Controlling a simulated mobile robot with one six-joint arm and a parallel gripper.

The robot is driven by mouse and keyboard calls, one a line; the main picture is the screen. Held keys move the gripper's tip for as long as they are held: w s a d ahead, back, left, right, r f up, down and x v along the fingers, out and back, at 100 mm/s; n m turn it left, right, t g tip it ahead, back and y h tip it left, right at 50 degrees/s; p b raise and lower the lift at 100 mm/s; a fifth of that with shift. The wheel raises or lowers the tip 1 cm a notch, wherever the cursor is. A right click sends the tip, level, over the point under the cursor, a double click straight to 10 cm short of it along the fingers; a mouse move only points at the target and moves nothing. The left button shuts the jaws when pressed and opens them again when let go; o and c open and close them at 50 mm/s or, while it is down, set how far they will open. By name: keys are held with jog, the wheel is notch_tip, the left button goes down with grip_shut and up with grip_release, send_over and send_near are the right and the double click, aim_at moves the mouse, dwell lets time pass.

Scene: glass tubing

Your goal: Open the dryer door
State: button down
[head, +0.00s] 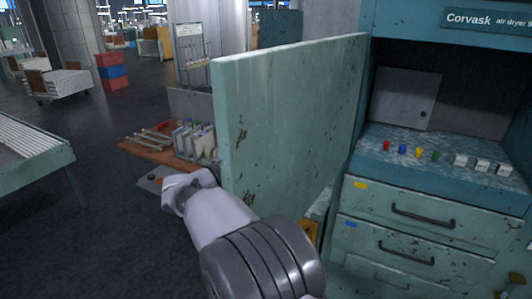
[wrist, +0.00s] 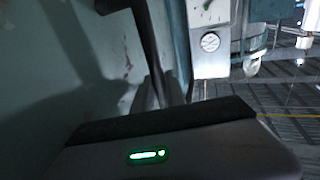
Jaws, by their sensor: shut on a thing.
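The dryer door (head: 285,125) is a worn pale green panel in the middle of the head view. It stands swung well out from the teal dryer cabinet (head: 460,20), which is labelled Corvask air dryer. The compartment is exposed, with a grey panel (head: 405,98) at its back. My arm reaches to the door's left edge, and the door hides my fingers in the head view. In the wrist view my gripper (wrist: 165,90) is shut on the dark door handle (wrist: 147,40), close to the door's green face.
Small coloured pieces and white blocks (head: 480,163) line the dryer's ledge. Drawers with dark handles (head: 425,218) are below. Left of the door, an orange-brown bench (head: 150,150) holds a rack of upright items (head: 195,140). A green-framed table (head: 30,150) stands farther left, with open floor between.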

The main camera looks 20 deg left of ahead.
jog(key=shift+d+r, duration=0.1)
jog(key=shift+r, duration=0.1)
jog(key=c, duration=1.5)
grip_release()
jog(key=shift+w, duration=0.1)
jog(key=shift+c, duration=0.2)
jog(key=shift+o, duration=0.9)
jog(key=shift+w+d+f, duration=0.1)
jog(key=shift+w+d, duration=0.1)
jog(key=shift+s+a, duration=0.35)
jog(key=shift+s, duration=0.05)
jog(key=b+v, duration=0.3)
jog(key=v, duration=1.3)
jog(key=shift+s, duration=0.3)
jog(key=shift+a+f, duration=0.1)
jog(key=shift+a, duration=0.05)
